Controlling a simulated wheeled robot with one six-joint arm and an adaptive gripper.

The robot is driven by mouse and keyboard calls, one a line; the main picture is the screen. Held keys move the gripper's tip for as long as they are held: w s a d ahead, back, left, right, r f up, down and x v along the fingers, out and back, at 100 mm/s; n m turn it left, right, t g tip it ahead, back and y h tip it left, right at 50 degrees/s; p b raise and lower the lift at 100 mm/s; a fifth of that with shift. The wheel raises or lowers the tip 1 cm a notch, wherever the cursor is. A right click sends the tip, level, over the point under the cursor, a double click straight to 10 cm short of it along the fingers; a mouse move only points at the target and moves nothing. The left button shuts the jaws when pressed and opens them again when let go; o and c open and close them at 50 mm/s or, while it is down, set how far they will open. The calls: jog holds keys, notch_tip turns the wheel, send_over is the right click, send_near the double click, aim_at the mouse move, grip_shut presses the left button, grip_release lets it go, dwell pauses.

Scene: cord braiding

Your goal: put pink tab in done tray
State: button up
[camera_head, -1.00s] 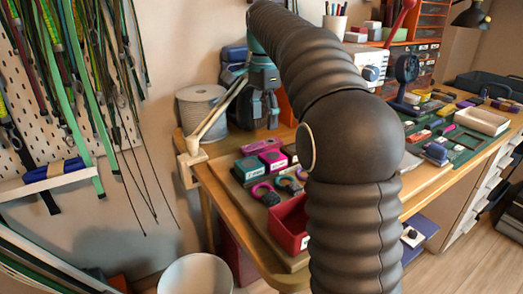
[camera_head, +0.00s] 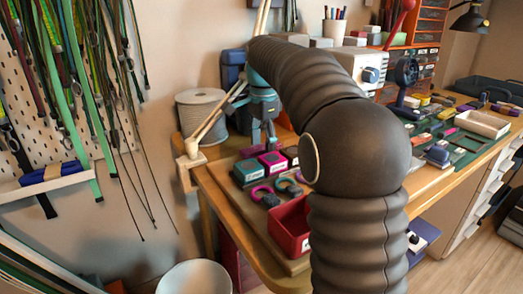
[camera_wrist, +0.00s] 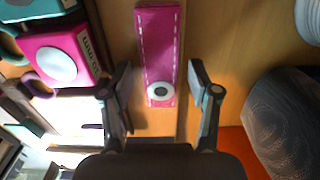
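The pink tab (camera_wrist: 160,45), a flat strip with pale stitching and a round white eyelet, lies on the wood in the wrist view. My gripper (camera_wrist: 160,78) is open, with one finger on each side of the tab and a gap to both. In the head view my gripper (camera_head: 262,128) is low over the back left of the bench, and the tab is hidden there. A red tray (camera_head: 290,228) stands at the bench's front left and a pale tray (camera_head: 481,124) at the right; I cannot read which is the done tray.
A pink block (camera_wrist: 62,55) lies left of the gripper in the wrist view. A cord spool (camera_head: 203,112) stands at the back left. Teal block (camera_head: 250,172) and several rings lie behind the red tray. A white bin (camera_head: 195,277) stands below the bench edge.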

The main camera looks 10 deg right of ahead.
aim_at(264, 146)
jog(key=c, duration=0.7)
jog(key=shift+c, duration=0.2)
jog(key=shift+r, duration=0.5)
jog(key=r, duration=0.2)
jog(key=r+p, duration=0.1)
jog(key=shift+d+r, duration=0.2)
jog(key=shift+r, duration=0.15)
jog(key=s+d+r, duration=0.6)
jog(key=d, duration=0.3)
jog(key=shift+d+r+p, duration=0.15)
jog(key=shift+d+p, duration=0.25)
